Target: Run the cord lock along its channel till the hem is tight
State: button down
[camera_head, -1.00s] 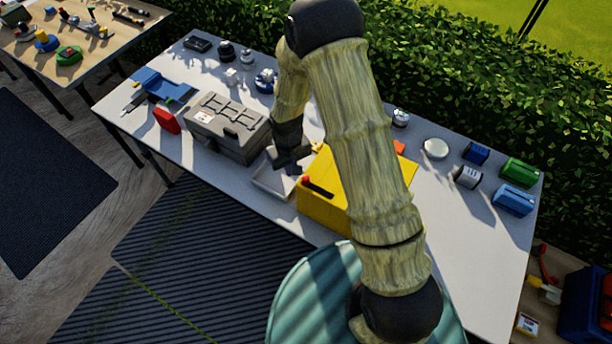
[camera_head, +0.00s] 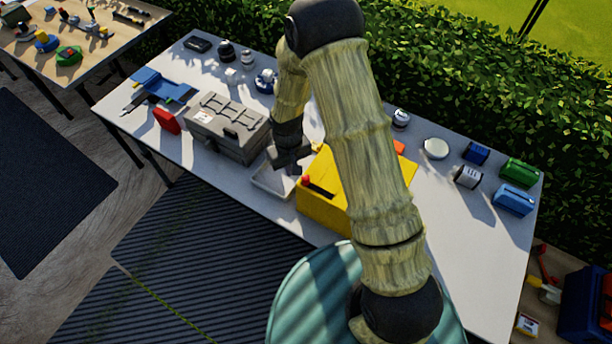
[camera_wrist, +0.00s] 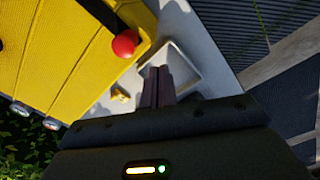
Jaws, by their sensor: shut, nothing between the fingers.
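The yellow box (camera_head: 335,208) stands at the table's front edge, partly behind my arm. My gripper (camera_head: 291,164) is shut and empty, above a small white tray (camera_head: 266,187) left of the box. It also shows in the wrist view (camera_wrist: 158,70), apart from the knob. No hem is distinguishable.
A grey case (camera_head: 247,147) stands left of the tray. A red piece (camera_head: 166,120) and a blue item (camera_head: 170,89) lie farther left. Blue and green boxes (camera_head: 519,172) stand at the right end. The table's front right is clear. A hedge (camera_head: 480,110) runs behind.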

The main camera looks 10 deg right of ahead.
aim_at(320, 191)
jog(key=shift+s+d, duration=0.95)
jog(key=shift+d, duration=0.25)
jog(key=shift+s+d, duration=0.9)
jog(key=shift+d, duration=0.3)
jog(key=shift+s+d, duration=0.2)
jog(key=shift+d, duration=0.05)
jog(key=shift+s+d+b, duration=0.25)
jog(key=shift+s+d, duration=0.5)
jog(key=shift+d, duration=0.2)
jog(key=shift+s+d+b, duration=0.2)
jog(key=shift+s+d, duration=0.55)
jog(key=shift+d, duration=0.2)
dwell(0.4)
jog(key=shift+w+a, duration=0.5)
jog(key=shift+a, duration=0.15)
notch_tip(320, 191, up, 7)
jog(key=p, duration=0.6)
dwell(0.6)
dwell(0.4)
